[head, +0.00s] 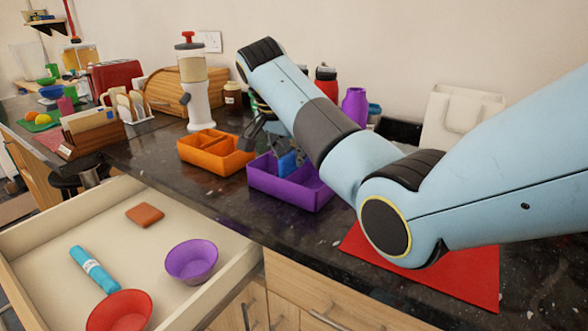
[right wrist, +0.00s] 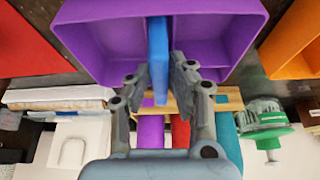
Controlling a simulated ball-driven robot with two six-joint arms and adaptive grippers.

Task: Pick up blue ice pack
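The blue ice pack (right wrist: 158,58) is a flat slab standing on edge in the purple divided box (right wrist: 92,40), near its middle. It also shows in the head view (head: 288,163), partly hidden by my right arm and gripper. My right gripper (right wrist: 157,78) is open, with one finger on each side of the ice pack and a small gap showing on both sides. In the head view the right gripper (head: 268,138) is over the left part of the purple box (head: 288,193). My left gripper is not in view.
An orange divided box (head: 215,168) stands just left of the purple box. A red mat (head: 462,270) lies to the right under my arm. Bottles and a white bag (head: 455,125) stand behind. An open drawer (head: 190,215) holding bowls is at front left.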

